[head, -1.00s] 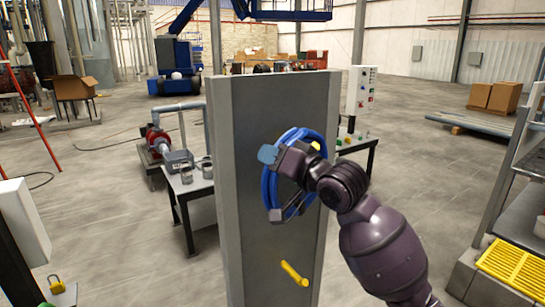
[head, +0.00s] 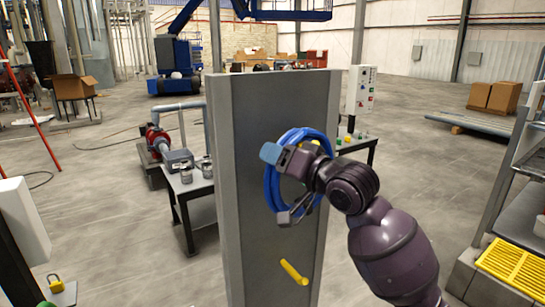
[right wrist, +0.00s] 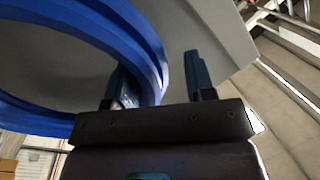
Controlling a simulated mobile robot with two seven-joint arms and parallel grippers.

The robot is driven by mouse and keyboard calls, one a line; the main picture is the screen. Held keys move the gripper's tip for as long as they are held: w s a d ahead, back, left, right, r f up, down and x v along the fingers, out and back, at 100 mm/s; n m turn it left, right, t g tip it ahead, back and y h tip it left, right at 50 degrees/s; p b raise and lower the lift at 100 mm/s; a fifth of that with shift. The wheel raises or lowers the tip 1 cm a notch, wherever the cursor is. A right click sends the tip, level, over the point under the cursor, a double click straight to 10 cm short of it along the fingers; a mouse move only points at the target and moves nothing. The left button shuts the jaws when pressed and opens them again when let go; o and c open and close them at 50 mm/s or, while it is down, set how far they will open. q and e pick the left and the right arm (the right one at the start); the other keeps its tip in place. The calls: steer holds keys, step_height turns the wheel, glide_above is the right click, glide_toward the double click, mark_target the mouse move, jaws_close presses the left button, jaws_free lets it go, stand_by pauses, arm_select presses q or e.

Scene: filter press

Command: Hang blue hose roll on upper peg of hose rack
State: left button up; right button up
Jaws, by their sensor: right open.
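The blue hose roll (head: 269,188) is a ring against the grey panel of the hose rack (head: 255,245), at its upper part. It also shows in the right wrist view (right wrist: 110,22). A small yellow bit at the roll's top right may be the upper peg; my gripper and the roll hide most of it. The yellow lower peg (head: 293,272) is bare. My right gripper (head: 278,186) is open at the roll. In the right wrist view its fingers (right wrist: 158,82) stand on either side of the hose band, one inside the ring and one outside. My left gripper is out of view.
A table (head: 200,186) with metal parts and a red pump (head: 157,138) stand behind the rack at left. A control box (head: 361,90) stands behind at right. A yellow grating (head: 512,265) is at the right edge. The floor between is clear.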

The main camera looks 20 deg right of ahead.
steer(key=b+v, duration=0.1)
steer(key=v, duration=0.8)
steer(key=d+f+g+h, duration=0.25)
steer(key=f+h, duration=0.25)
steer(key=f, duration=2)
steer(key=s+a+f+n+g+h, duration=0.1)
steer(key=s+f+n, duration=0.1)
steer(key=s+f, duration=0.6)
steer(key=s+a+f+n+g+h+b, duration=0.1)
steer(key=s+f, duration=0.7)
steer(key=f, duration=0.8)
steer(key=shift+a+n+g, duration=0.4)
steer(key=shift+a+g, duration=0.05)
steer(key=shift+a, duration=0.15)
steer(key=shift+s+d, duration=0.1)
